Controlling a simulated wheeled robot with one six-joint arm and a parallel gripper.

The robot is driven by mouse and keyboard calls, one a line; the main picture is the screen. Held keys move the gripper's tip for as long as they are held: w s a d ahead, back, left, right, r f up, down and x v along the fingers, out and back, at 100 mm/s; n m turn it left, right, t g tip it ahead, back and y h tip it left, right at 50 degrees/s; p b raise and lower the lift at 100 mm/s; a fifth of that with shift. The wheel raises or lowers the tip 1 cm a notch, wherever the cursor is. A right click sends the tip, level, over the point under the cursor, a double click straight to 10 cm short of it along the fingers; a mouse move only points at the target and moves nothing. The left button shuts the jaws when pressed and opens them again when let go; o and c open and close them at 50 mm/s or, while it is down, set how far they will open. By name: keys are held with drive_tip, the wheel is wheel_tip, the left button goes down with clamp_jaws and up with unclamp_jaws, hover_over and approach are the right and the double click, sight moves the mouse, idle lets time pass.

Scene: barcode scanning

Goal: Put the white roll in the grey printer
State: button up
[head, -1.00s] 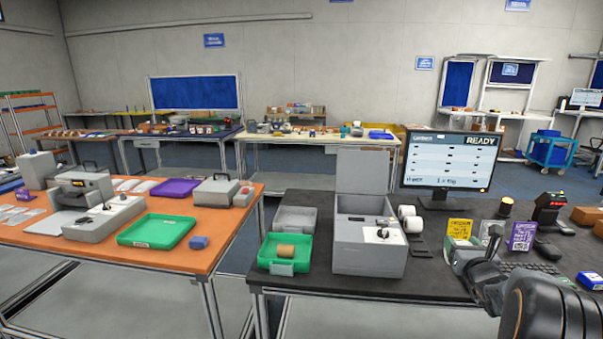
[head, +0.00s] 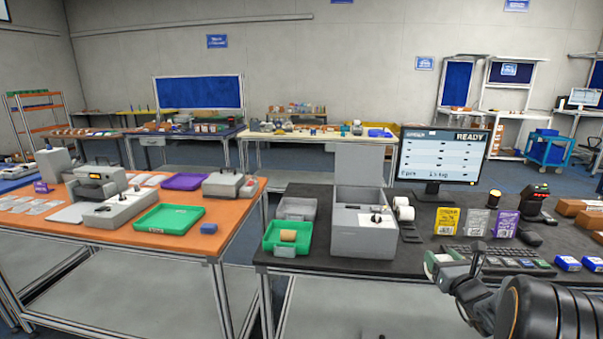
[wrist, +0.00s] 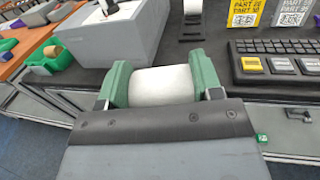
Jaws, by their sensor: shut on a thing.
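My gripper (head: 447,268) has green fingers and is at the front edge of the dark table, right of the grey printer (head: 362,240). In the wrist view, my gripper (wrist: 166,88) is shut on a white roll (wrist: 165,86), which lies sideways between the fingers. In the head view the held white roll is mostly hidden by the fingers. The grey printer stands with its lid (head: 358,166) raised; its grey side also shows in the wrist view (wrist: 135,45). Its inside is only partly visible.
White rolls on a stand (head: 403,209) are right of the printer. A green bin (head: 272,240) with a brown roll is left of it. A monitor (head: 439,157), keyboard (head: 500,258) and label cards (head: 447,221) occupy the right. An orange table (head: 225,233) stands at left.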

drive_tip(key=s+a+f+n+g+y+p, duration=0.1)
drive_tip(key=s+a+f+n+y, duration=0.1)
drive_tip(key=a+f, duration=0.6)
drive_tip(key=s+a+f+n+g+y+p, duration=0.1)
drive_tip(key=s+a+f+n+y+p, duration=0.1)
drive_tip(key=a+f, duration=0.6)
drive_tip(key=s+a+n+y, duration=0.1)
drive_tip(key=s+a+y, duration=0.1)
drive_tip(key=a, duration=0.3)
drive_tip(key=shift+s+f+y, duration=0.25)
drive_tip(key=shift+s+y, duration=0.05)
drive_tip(key=shift+y, duration=0.6)
drive_tip(key=shift+s+a, duration=0.1)
